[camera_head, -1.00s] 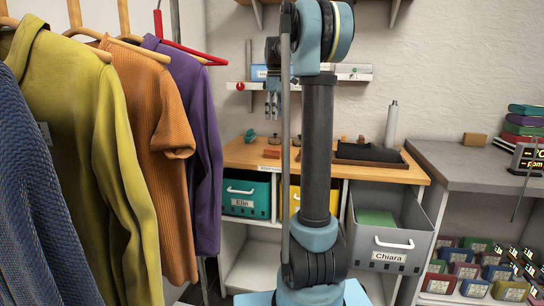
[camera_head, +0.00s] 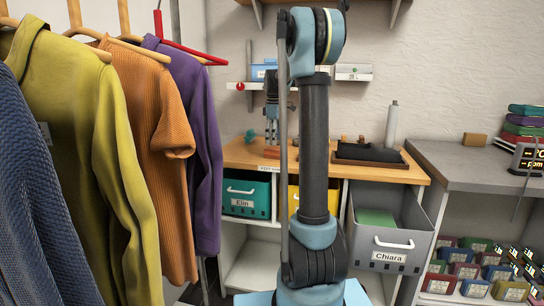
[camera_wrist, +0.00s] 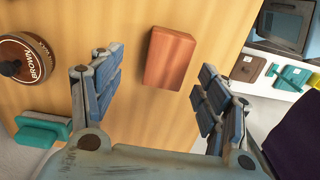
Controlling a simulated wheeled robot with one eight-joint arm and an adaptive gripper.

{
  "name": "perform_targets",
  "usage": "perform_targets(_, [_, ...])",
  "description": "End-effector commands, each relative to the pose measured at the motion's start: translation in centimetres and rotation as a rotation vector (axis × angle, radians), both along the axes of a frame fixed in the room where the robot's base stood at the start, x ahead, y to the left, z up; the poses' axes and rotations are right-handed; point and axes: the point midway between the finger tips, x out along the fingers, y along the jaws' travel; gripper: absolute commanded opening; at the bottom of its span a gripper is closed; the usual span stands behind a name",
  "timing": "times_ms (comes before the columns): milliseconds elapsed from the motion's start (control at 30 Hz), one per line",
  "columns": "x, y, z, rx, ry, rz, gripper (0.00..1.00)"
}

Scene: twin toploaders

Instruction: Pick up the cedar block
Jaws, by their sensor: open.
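The cedar block is a reddish-brown rectangular block (camera_wrist: 171,58) lying on the light wooden worktop (camera_wrist: 215,25) in the wrist view. In the head view a small reddish piece (camera_head: 271,154) shows at the same place on the worktop, just below my gripper. My gripper (camera_head: 271,141) points down over the left part of the worktop. In the wrist view my gripper (camera_wrist: 161,62) is open, with its two fingers on either side of the block in the picture and nothing held. The block appears beyond the fingertips; I see no contact.
In the head view, a dark tray (camera_head: 372,163) and grey cylinder (camera_head: 392,124) stand right. Hanging clothes (camera_head: 120,150) fill the left.

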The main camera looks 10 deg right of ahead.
Motion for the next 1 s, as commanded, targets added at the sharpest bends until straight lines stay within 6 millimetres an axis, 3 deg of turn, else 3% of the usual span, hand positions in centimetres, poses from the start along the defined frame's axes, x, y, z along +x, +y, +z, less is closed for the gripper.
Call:
perform_targets(167, [-0.1, 0.1, -0.9, 0.000, 0.000, 0.000, 0.69])
perform_targets(533, [-0.6, 0.5, -5.2, 0.000, 0.000, 0.000, 0.69])
perform_targets(867, [-0.6, 0.5, -5.7, 0.000, 0.000, 0.000, 0.69])
perform_targets(1000, [-0.6, 0.5, -5.7, 0.000, 0.000, 0.000, 0.37])
